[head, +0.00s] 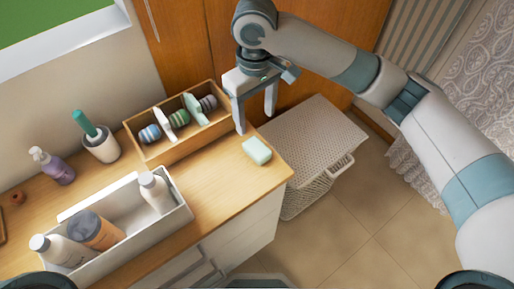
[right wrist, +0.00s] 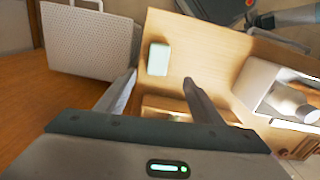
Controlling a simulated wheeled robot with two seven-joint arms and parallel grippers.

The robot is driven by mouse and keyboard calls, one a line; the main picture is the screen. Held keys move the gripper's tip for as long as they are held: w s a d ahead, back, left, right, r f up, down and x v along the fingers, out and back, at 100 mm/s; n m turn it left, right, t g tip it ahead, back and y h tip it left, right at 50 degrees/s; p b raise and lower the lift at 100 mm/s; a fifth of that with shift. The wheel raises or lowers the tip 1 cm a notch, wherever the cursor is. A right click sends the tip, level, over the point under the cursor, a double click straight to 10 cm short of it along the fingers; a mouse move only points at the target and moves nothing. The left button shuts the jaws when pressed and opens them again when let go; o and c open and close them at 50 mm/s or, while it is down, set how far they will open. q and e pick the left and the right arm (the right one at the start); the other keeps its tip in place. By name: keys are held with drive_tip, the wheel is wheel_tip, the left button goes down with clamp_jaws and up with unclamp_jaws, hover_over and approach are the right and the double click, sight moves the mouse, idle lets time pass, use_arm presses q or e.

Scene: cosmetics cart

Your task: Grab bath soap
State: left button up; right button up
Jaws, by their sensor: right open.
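The bath soap (head: 257,151), a pale mint-green rounded block, lies on the wooden counter (head: 222,185) near its right corner. In the right wrist view the soap (right wrist: 158,59) lies beyond the fingertips, between their lines and nearer the left finger. My right gripper (head: 255,122) is open and empty, pointing down above the right end of the wooden divided box, behind the soap. It also shows in the right wrist view (right wrist: 160,80), with both fingers apart. My left gripper is not in view.
The wooden box (head: 190,142) with several round striped items stands behind the soap. A white tray (head: 185,216) with bottles stands at the left front. A purple pump bottle (head: 53,166) and a brush holder (head: 101,146) stand at left. A wicker hamper (head: 310,140) is beyond the counter's right edge.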

drive_tip(key=p, duration=0.2)
hover_over(256, 146)
drive_tip(key=f, duration=0.9)
drive_tip(key=shift+s, duration=0.2)
drive_tip(key=shift+f+p, duration=0.5)
drive_tip(key=shift+f, duration=0.05)
wheel_tip(256, 146, down, 3)
drive_tip(key=shift+w+d+f+p, duration=0.1)
drive_tip(key=shift+w+p, duration=0.05)
drive_tip(key=shift+p, duration=0.45)
drive_tip(key=shift+f, duration=0.4)
drive_tip(key=c, duration=1.2)
